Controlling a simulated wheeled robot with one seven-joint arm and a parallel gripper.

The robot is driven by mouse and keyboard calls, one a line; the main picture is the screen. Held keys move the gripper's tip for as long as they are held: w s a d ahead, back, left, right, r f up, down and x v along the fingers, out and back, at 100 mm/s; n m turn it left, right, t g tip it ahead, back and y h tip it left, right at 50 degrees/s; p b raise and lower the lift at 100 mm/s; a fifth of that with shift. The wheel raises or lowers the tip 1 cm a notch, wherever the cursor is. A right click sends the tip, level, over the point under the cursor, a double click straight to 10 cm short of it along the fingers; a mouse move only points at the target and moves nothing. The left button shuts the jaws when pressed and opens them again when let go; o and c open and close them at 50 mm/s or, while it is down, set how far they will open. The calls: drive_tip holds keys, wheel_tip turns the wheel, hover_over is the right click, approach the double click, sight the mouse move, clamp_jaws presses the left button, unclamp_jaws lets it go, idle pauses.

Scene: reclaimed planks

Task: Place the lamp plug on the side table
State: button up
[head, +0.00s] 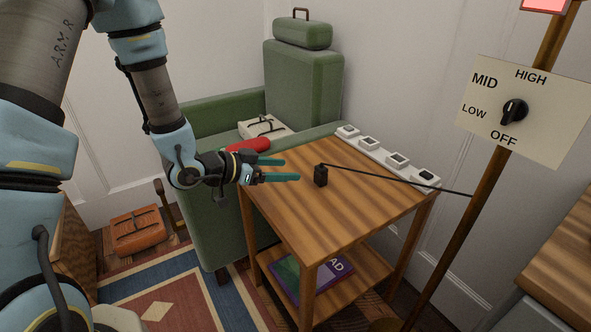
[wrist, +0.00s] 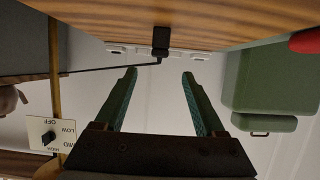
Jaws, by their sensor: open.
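The lamp plug (head: 320,176) is a small black block standing on the striped wooden side table (head: 340,214), with a black cord running right toward the lamp pole (head: 487,190). My gripper (head: 285,170) has its teal fingers open and empty, a little to the left of the plug and pointing at it, with a visible gap. In the wrist view the plug (wrist: 161,40) shows beyond and between the two open fingertips (wrist: 159,73), against the table edge. The wrist view appears upside down.
A white power strip (head: 385,157) lies along the table's back edge. A lamp dial plate (head: 520,108) reads OFF, LOW, MID, HIGH. A green armchair (head: 300,85) with a red object (head: 249,145) stands behind my gripper. The table's front top is clear.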

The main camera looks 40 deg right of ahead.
drive_tip(key=shift+a+r, duration=0.15)
drive_tip(key=shift+a, duration=0.2)
drive_tip(key=w+a+r+n+t+y, duration=0.1)
drive_tip(key=w+a+n+t+y, duration=0.15)
drive_tip(key=w+a, duration=0.4)
drive_tip(key=w+a+r+n+t+y, duration=0.1)
drive_tip(key=w+a+n+t+y, duration=0.2)
drive_tip(key=a, duration=0.6)
drive_tip(key=w+a+r+n+t+y, duration=0.1)
drive_tip(key=w+a+n+y, duration=0.35)
drive_tip(key=a, duration=0.35)
drive_tip(key=s+a+r+n+g+y, duration=0.3)
drive_tip(key=s+a+n, duration=0.4)
drive_tip(key=s+a, duration=0.4)
drive_tip(key=a+r+g, duration=0.1)
drive_tip(key=a, duration=0.3)
drive_tip(key=shift+s, duration=0.2)
wheel_tip(320, 180, up, 15)
drive_tip(key=p, duration=1.5)
